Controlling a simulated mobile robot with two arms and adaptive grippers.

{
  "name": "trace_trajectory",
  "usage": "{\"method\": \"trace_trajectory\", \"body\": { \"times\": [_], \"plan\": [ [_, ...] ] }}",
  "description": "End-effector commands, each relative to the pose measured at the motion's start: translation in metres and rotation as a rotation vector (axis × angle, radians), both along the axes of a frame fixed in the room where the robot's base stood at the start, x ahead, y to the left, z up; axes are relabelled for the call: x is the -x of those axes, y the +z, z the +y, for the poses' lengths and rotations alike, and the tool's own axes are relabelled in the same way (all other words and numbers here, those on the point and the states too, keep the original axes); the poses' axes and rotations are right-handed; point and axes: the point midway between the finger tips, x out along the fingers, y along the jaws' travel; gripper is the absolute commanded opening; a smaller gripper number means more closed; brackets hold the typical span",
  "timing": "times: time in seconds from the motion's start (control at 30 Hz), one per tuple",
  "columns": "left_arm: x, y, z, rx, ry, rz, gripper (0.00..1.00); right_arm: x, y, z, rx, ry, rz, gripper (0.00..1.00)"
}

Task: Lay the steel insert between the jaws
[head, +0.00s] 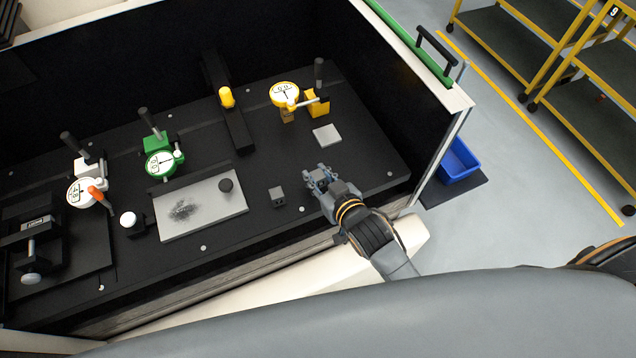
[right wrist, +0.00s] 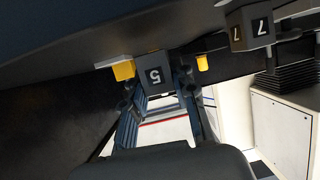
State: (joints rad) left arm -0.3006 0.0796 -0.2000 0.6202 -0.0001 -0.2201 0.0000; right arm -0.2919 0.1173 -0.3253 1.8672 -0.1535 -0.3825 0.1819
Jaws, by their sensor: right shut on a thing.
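My right gripper (head: 318,178) is shut on a small grey block marked 5 (right wrist: 154,74), held between its fingertips above the right part of the black bench; I take this block for the steel insert. In the head view the fingers mostly hide it. A dark vise-like fixture (head: 35,229) with a round-ended handle stands at the far left of the bench, well away from this gripper. Its jaw gap cannot be made out clearly. My left gripper is not in view.
A similar block (head: 277,196) stands left of the gripper; its 7 shows in the right wrist view (right wrist: 250,25). A light plate (head: 200,205) with a dark knob, green (head: 160,164), yellow (head: 284,95) and white (head: 83,191) dial gauges, and a small grey plate (head: 326,134) occupy the bench.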

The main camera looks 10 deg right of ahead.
Motion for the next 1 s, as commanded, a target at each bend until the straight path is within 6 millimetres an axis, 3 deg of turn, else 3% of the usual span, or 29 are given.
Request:
{"method": "trace_trajectory", "body": {
  "times": [0.03,0.1,0.5,0.53,0.63,1.0],
  "plan": [
    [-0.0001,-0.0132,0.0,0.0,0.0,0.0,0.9,-0.0003,-0.0107,0.0002,-0.001,0.0,-0.004,0.0],
    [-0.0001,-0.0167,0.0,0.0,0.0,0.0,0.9,-0.0001,-0.0159,0.0001,-0.001,0.0,-0.003,0.0],
    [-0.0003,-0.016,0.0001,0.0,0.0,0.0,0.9,0.0,-0.0177,0.0002,-0.001,0.0,-0.004,0.0],
    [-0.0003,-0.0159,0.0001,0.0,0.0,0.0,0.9,0.0004,-0.0188,0.0,0.0,0.0,-0.001,0.29],
    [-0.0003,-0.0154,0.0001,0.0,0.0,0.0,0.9,0.0004,-0.018,0.0001,0.0,0.0,-0.001,0.49],
    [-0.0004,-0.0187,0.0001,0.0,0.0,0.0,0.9,0.0003,-0.0195,0.0,-0.001,0.0,-0.002,0.5]
  ]
}}
